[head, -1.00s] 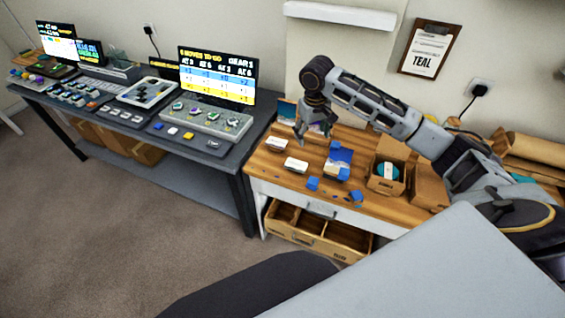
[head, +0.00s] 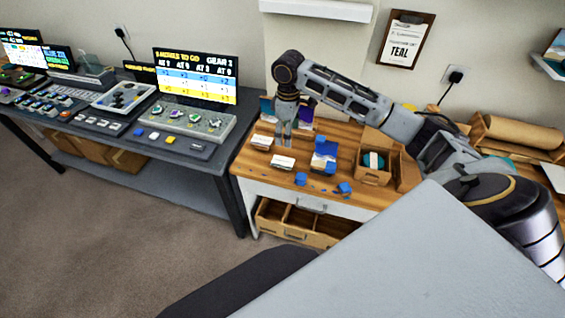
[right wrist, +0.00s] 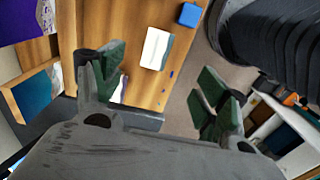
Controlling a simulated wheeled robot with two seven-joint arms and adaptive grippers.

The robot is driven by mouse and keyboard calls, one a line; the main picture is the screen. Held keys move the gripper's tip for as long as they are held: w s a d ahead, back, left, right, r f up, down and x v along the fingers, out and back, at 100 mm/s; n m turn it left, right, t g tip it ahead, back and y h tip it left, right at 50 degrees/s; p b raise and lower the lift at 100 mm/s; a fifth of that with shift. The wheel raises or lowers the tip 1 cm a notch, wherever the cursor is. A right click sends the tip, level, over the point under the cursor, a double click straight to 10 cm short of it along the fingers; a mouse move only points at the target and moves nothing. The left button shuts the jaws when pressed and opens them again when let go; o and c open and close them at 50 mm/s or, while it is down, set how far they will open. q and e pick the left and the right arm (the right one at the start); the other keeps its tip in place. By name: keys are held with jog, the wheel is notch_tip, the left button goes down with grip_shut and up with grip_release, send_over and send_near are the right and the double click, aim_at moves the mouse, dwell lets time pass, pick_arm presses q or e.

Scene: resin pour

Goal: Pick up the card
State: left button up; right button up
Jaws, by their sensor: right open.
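Two white cards lie on the wooden worktop. The nearer white card (head: 283,162) is close below my right gripper (head: 284,140) in the head view; the other white card (head: 262,142) lies farther back and left. In the right wrist view, a white card (right wrist: 156,48) lies on the wood beyond the fingertips. My right gripper (right wrist: 162,88) is open, with its green-padded fingers spread wide and nothing between them. Which white card that is, I cannot tell for sure. My left gripper is not in view.
Blue pieces (head: 300,178) lie near the front edge of the worktop (head: 262,172). A blue-and-white pack (head: 325,155) stands right of the nearer card. An open cardboard box (head: 372,175) is farther right. A dark console table (head: 190,150) adjoins on the left.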

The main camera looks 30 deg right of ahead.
jog(key=shift+f, duration=0.1)
send_over(288, 163)
jog(key=shift+w+a+f, duration=0.1)
jog(key=shift+f, duration=2.05)
jog(key=shift+a+f, duration=0.1)
jog(key=shift+f, duration=2)
jog(key=shift+d+f, duration=0.15)
jog(key=shift+f, duration=2.45)
jog(key=shift+f+p, duration=0.2)
jog(key=shift+p, duration=0.45)
jog(key=c, duration=0.7)
